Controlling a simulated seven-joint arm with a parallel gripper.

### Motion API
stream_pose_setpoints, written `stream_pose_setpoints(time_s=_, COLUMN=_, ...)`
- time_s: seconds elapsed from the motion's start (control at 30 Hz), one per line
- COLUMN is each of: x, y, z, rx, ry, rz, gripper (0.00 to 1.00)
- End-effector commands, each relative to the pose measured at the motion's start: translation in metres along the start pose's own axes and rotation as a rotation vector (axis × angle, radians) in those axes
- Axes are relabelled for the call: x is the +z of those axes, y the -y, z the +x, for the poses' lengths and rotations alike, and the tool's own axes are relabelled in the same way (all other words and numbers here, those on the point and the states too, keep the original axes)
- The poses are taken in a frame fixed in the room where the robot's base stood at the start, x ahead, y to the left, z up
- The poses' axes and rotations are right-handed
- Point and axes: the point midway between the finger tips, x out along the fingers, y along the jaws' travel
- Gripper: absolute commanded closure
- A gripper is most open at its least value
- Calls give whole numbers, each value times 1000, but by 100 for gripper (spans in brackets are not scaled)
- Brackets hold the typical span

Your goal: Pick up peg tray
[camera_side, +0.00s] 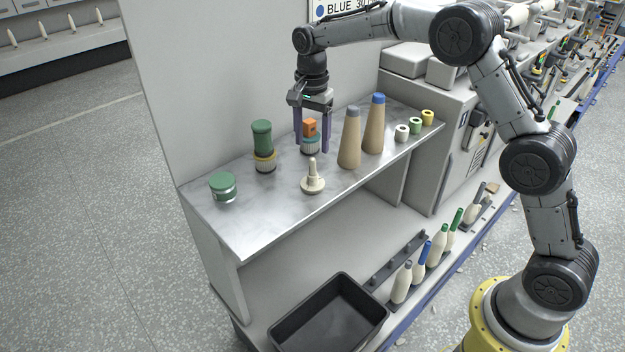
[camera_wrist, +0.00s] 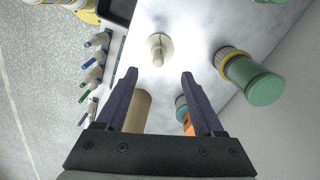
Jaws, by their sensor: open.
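My gripper (camera_side: 312,149) is open, pointing down over the marble-topped shelf. In the side view its fingers appear on either side of a small orange block (camera_side: 310,127) on a teal-ringed, ribbed base; contact cannot be told. A cream peg on a round base (camera_side: 312,184) stands on the shelf in front; the wrist view shows it beyond the fingertips (camera_wrist: 158,48).
Two tan cones (camera_side: 350,150) (camera_side: 374,135) stand close right of my gripper. A tall green-topped piece (camera_side: 262,140) and a green-lidded jar (camera_side: 222,187) stand left. Several small spools (camera_side: 402,133) line the right end. Several bobbins (camera_side: 401,284) stand below.

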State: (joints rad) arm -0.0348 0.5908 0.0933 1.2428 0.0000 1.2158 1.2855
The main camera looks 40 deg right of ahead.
Motion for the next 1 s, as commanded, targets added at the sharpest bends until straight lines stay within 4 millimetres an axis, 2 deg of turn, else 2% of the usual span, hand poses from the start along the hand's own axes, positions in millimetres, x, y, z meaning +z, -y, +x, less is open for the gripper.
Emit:
stream_pose_setpoints(time_s=0.1, x=0, y=-1, z=21, rx=3, ry=1, rz=0, gripper=31)
stream_pose_setpoints(time_s=0.37, x=1, y=-1, z=40, rx=1, ry=0, rz=0, gripper=31)
stream_pose_setpoints(time_s=0.7, x=4, y=-3, z=83, rx=1, ry=0, rz=0, gripper=31)
stream_pose_setpoints(time_s=1.0, x=4, y=-3, z=88, rx=-1, ry=0, rz=0, gripper=31)
